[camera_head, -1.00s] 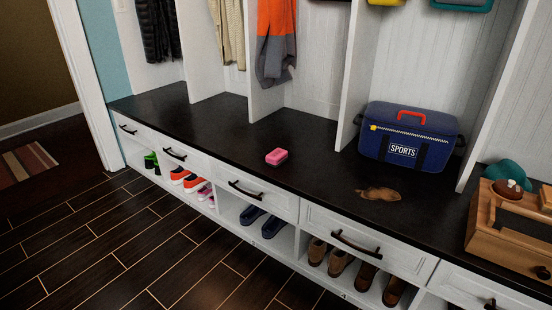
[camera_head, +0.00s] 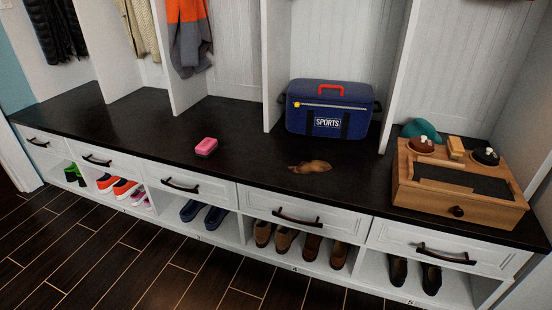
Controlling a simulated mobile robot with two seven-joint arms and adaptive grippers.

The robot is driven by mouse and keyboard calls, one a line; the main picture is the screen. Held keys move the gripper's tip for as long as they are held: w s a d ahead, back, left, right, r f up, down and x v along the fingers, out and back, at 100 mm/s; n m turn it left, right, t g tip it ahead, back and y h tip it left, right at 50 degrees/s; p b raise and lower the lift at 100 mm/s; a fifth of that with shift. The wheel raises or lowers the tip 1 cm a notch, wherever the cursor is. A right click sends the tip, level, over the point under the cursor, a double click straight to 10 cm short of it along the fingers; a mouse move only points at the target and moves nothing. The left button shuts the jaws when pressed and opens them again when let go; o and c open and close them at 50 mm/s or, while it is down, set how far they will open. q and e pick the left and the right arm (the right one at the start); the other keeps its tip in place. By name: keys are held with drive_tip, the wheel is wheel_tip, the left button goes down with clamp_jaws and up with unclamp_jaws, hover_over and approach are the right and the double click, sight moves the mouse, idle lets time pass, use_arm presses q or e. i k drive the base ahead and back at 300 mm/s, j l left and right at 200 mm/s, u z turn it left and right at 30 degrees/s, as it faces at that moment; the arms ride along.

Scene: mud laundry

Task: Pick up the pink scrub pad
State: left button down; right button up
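The pink scrub pad (camera_head: 206,147) lies flat on the black bench top (camera_head: 150,124), close to its front edge and left of the picture's middle. It is a small pink block with a paler top. Nothing covers it or touches it. Neither of my grippers shows in the head view.
A blue sports bag (camera_head: 330,110) stands at the back of the bench, with a brown smear (camera_head: 311,167) in front. A wooden box (camera_head: 460,185) with brushes sits on the right. Upright dividers (camera_head: 277,60) split the bench's back. Drawers and shoe cubbies lie below; the floor (camera_head: 110,270) is clear.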

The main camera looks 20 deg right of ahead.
sight(208, 146)
drive_tip(key=i+j+z, duration=0.1)
drive_tip(key=z, duration=0.4)
drive_tip(key=j+z, duration=0.2)
drive_tip(key=z, duration=0.25)
drive_tip(key=i+j+z, duration=0.1)
drive_tip(key=z, duration=0.4)
drive_tip(key=j+z, duration=0.3)
drive_tip(key=j, duration=0.25)
drive_tip(key=k+j+z, duration=0.1)
drive_tip(key=j+z, duration=0.2)
drive_tip(key=j, duration=0.65)
drive_tip(key=k+j+z, duration=0.1)
drive_tip(key=j, duration=0.3)
drive_tip(key=k+j+z, duration=0.1)
drive_tip(key=j, duration=0.25)
